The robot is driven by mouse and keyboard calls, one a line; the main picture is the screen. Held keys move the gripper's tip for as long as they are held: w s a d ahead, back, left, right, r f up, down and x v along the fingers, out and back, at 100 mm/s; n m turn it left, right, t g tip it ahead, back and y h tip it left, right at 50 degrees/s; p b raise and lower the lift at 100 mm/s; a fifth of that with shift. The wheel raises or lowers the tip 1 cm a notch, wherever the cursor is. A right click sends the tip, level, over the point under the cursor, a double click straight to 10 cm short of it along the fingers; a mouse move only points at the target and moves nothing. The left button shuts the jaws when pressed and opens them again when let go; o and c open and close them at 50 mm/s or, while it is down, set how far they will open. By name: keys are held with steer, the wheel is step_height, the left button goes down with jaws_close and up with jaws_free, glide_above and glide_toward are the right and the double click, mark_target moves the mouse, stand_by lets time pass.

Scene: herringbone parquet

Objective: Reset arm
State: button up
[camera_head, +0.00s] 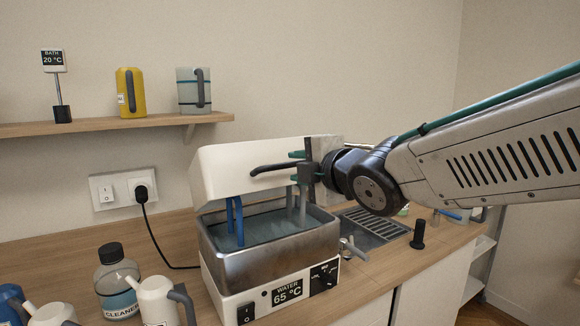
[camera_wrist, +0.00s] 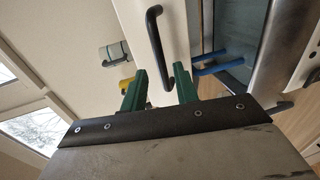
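My gripper (camera_head: 294,166) is at the right end of the white lid (camera_head: 225,172) of the water bath (camera_head: 270,262). The lid is raised above the metal basin, and water shows inside. My wrist and the gripper body hide part of the lid's right side.
A cleaner bottle (camera_head: 117,283) and white jugs (camera_head: 160,300) stand at the front left. A yellow jug (camera_head: 130,92) and a clear jug (camera_head: 194,91) stand on the wall shelf (camera_head: 110,126). A sink (camera_head: 372,228) and tap lie right of the bath. A black cord runs to the socket (camera_head: 143,188).

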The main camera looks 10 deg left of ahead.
steer(key=shift+v, duration=1)
